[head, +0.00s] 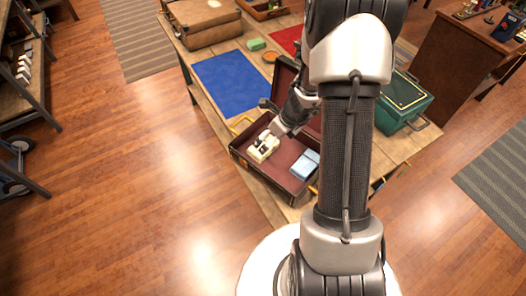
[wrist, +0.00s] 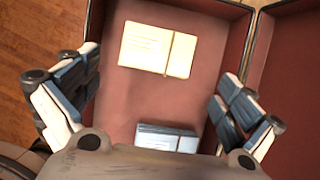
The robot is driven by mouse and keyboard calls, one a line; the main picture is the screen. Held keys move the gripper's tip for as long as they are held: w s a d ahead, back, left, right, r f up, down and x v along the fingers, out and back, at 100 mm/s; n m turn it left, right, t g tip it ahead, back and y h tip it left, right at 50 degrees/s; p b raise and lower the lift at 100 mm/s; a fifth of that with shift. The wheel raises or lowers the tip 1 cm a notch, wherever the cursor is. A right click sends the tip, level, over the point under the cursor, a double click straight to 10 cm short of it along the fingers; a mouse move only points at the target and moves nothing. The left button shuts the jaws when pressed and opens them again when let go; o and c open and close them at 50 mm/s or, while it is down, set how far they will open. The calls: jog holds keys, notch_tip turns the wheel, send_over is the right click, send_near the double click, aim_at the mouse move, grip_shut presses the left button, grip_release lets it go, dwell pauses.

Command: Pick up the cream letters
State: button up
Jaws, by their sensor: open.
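The cream letters (head: 262,150) are a small tied bundle lying flat in the left part of an open brown case (head: 285,178) with a dark red lining. In the wrist view the cream letters (wrist: 143,47) lie near the top, with a thin dark band around them. My gripper (wrist: 158,82) is open and empty, its fingers spread left and right, with the cream letters ahead of the gap between them. In the head view my gripper (head: 277,130) is over the case, close to the cream letters and partly hiding them.
A blue letter bundle (head: 306,163) lies in the same case, near my gripper's base in the wrist view (wrist: 166,138). The case walls and raised lid (head: 284,79) bound the space. A blue mat (head: 225,82), green box (head: 405,105) and brown suitcase (head: 203,20) share the table.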

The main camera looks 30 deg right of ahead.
jog(key=b+x, duration=0.1)
jog(key=x, duration=0.1)
jog(key=shift+w+a+f, duration=0.1)
jog(key=shift+w+f, duration=0.1)
jog(key=shift+f, duration=0.15)
jog(key=b+x, duration=0.2)
jog(key=x, duration=0.3)
jog(key=shift+a+f+b, duration=0.15)
jog(key=shift+a+b, duration=0.05)
jog(key=shift+b, duration=0.15)
jog(key=shift+s, duration=0.1)
jog(key=shift+c, duration=0.5)
jog(key=c, duration=0.7)
jog(key=shift+c, duration=0.2)
